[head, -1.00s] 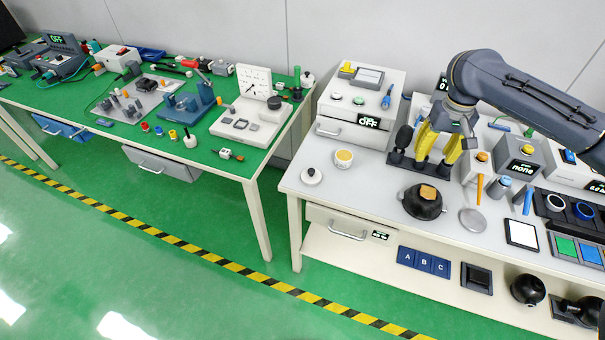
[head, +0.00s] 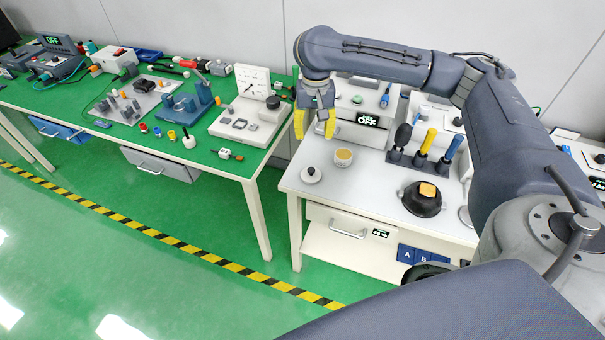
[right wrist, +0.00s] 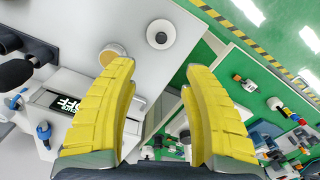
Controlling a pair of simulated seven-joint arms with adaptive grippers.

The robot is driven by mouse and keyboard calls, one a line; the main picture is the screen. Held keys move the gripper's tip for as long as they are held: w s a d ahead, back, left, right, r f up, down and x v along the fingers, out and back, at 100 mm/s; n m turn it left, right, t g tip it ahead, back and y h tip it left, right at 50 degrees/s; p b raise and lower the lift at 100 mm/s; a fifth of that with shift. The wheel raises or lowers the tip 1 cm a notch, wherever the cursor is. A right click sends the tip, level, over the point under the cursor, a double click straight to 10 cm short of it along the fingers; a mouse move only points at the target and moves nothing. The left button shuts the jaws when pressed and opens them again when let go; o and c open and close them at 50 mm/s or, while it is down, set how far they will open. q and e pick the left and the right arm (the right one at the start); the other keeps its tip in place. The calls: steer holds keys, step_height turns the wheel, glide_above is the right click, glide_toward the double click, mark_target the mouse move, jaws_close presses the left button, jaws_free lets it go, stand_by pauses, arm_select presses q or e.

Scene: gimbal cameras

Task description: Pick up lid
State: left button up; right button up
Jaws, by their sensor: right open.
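The lid (head: 311,175) is a small white disc with a dark knob, lying flat near the left front corner of the white table. It also shows in the right wrist view (right wrist: 161,34), beyond the fingertips. A small white cup (head: 343,157) with a yellowish top stands just behind and right of it. My right gripper (head: 315,125) has yellow fingers spread apart with nothing between them. It hangs above and behind the lid, apart from it. In the right wrist view my right gripper (right wrist: 160,72) points towards the table edge. My left gripper is not in view.
A tool rack (head: 418,163) and a dark round pot (head: 422,199) with an orange block on top stand to the right. A white box with a display (head: 368,120) stands behind. A green table (head: 225,165) lies left, across a gap.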

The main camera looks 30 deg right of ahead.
mark_target(311, 169)
steer(key=shift+w+a+f, duration=0.1)
steer(key=shift+f, duration=8.2)
jaws_close()
